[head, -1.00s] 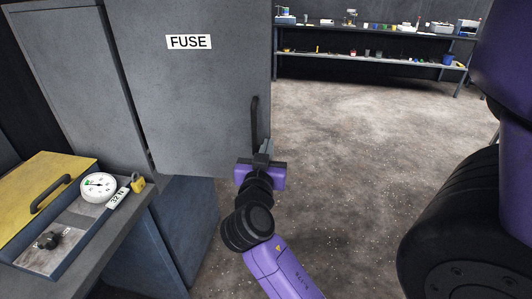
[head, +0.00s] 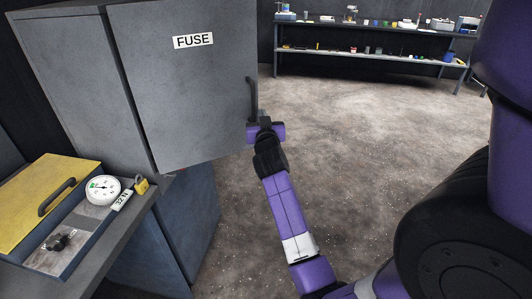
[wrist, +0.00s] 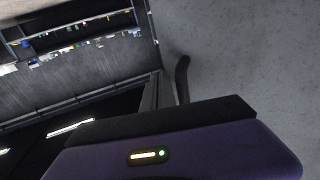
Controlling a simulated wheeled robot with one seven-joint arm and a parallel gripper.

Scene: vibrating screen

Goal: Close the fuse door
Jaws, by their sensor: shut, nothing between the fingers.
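The fuse door (head: 185,90) is a grey panel with a white FUSE label (head: 193,41) on a grey cabinet. My gripper (head: 262,119) is at that right edge, just below the handle. It is shut and holds nothing. In the wrist view the door surface (wrist: 245,60) fills the right side, and the handle (wrist: 182,78) rises behind my gripper's housing. Whether the fingers touch the door cannot be told.
A bench at lower left bears a yellow lid (head: 45,200), a round gauge (head: 103,189) and a yellow padlock (head: 141,184). A shelf (head: 370,58) with small items stands at the back. The floor (head: 350,130) between is clear.

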